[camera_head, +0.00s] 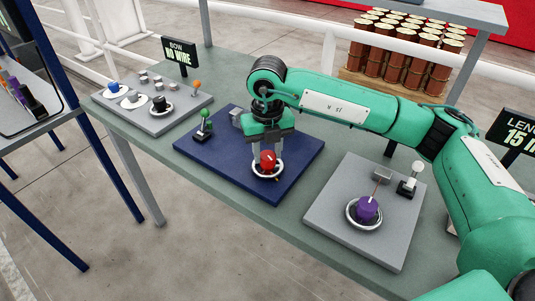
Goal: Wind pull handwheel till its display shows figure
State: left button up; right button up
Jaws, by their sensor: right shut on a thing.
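My right gripper (267,153) points down over the blue plate (215,160) and is shut on the red knob (267,162). The knob has a white mark on its face and sits inside a pale ring dial (268,174). I cannot read a name on it, so I cannot tell if it is the pull handwheel. No display for the blue plate can be read; my arm covers the area behind it. My left gripper is out of view.
A green-balled lever (205,123) stands on the blue plate. A grey plate (335,210) at right carries a purple knob (368,208) and a white-balled lever (413,178). Signs read "BOW NO WIRE" (181,56) and, partly, "LEN… 15" (514,134).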

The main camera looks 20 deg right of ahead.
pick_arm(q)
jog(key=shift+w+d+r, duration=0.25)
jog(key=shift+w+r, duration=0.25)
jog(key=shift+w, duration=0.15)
pick_arm(e)
jog(key=shift+m, duration=0.5)
jog(key=o, duration=1)
